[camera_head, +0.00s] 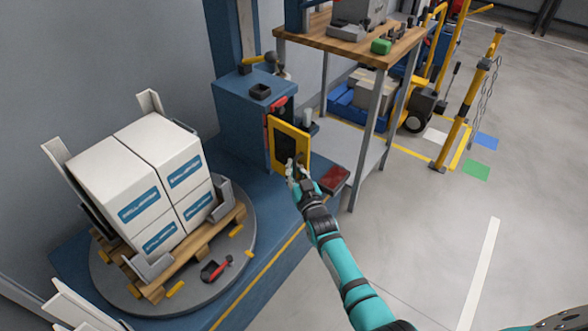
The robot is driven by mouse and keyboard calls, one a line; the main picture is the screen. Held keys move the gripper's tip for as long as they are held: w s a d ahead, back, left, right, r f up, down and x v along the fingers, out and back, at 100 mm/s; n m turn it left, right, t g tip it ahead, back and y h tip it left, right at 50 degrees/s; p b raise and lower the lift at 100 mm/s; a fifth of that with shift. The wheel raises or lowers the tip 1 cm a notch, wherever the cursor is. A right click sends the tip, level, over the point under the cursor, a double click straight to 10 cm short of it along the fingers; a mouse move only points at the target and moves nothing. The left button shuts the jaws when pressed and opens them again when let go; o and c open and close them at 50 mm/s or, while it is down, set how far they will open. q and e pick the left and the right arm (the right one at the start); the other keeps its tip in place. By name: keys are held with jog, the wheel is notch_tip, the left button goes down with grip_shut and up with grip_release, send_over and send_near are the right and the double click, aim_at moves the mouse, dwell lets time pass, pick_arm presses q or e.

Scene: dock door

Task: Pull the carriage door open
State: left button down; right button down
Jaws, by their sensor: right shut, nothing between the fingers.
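The carriage door (291,130) is a yellow-framed panel with a dark middle, on the right side of the blue carriage (241,115). It appears to stand at an angle away from the carriage, with a dark gap and red parts showing behind its upper edge. My right gripper (296,168) is at the lower part of the door, in front of its panel. Its fingers are shut with nothing between them. I cannot tell whether they touch the door, and they hide part of its lower frame. My left gripper is out of view.
White boxes (139,204) stand on a wooden pallet on the round turntable (105,279) at left. A wood-topped workbench (329,41) stands close behind the door. A red pad (334,179) lies right of the gripper. The floor (430,235) at right is open.

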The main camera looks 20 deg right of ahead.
jog(key=shift+s+d+f, duration=0.15)
jog(key=shift+d+f, duration=0.05)
jog(key=shift+f, duration=0.15)
jog(key=c, duration=1.6)
grip_release()
jog(key=shift+s+d+r, duration=0.15)
jog(key=shift+s+r, duration=0.1)
jog(key=shift+r, duration=0.05)
jog(key=shift+c, duration=0.2)
jog(key=shift+w, duration=0.15)
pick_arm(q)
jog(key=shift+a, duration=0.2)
pick_arm(e)
jog(key=s, duration=1.2)
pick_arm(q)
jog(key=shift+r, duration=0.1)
pick_arm(e)
jog(key=shift+s, duration=0.1)
